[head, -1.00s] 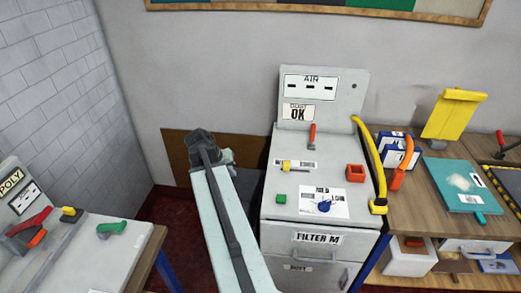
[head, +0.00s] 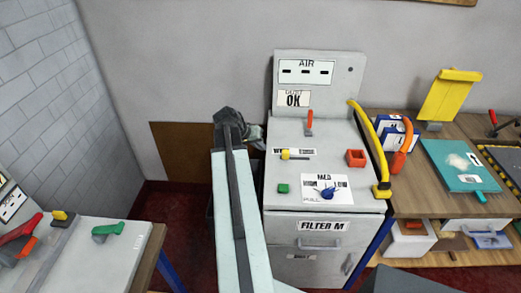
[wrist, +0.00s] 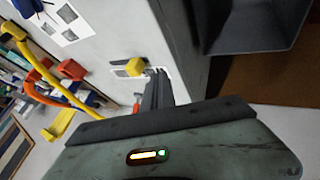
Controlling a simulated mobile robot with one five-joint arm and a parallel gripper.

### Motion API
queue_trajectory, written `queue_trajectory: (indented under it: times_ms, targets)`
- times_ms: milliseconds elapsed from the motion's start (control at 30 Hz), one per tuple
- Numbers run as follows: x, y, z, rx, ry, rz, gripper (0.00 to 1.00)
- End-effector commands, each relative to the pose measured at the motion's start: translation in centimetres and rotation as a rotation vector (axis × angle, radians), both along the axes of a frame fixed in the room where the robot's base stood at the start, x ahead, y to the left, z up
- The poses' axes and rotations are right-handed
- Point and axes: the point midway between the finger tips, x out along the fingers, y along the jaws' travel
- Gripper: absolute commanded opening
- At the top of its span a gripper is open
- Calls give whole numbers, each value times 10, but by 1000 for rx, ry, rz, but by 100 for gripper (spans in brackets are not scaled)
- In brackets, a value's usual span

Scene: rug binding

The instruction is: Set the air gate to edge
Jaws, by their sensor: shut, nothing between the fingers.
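The grey AIR cabinet (head: 335,205) has a yellow-handled slider (head: 286,155) on a white label strip on its top; the strip's words are too small to read. The yellow handle sits toward the strip's left part. A red lever (head: 310,123) stands upright behind it. No part is legibly marked as the air gate. My gripper (head: 256,138) is at the cabinet's left edge, left of the slider and partly hidden by my arm. In the wrist view, my dark fingers (wrist: 156,90) are shut and empty, close beside the yellow handle (wrist: 135,67); contact is unclear.
A blue knob (head: 326,193), green button (head: 283,188) and red box (head: 355,158) share the cabinet top. A yellow hose (head: 370,140) runs along its right side. A dark bin (wrist: 255,25) shows near my gripper. A workbench (head: 440,209) adjoins on the right.

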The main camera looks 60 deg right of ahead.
Motion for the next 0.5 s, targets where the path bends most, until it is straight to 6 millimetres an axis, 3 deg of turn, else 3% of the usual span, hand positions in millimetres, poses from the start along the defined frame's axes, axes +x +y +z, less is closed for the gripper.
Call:
queue_trajectory:
  times_ms: [33, 233, 300, 500]
  targets:
    - [-4, -8, -20, 0, 0, -2, 0]
    - [-16, -30, -52, 0, -1, -2, 0]
    - [-31, -32, -41, 1, 0, -4, 0]
    - [-50, -40, -40, 1, 0, -1, 0]
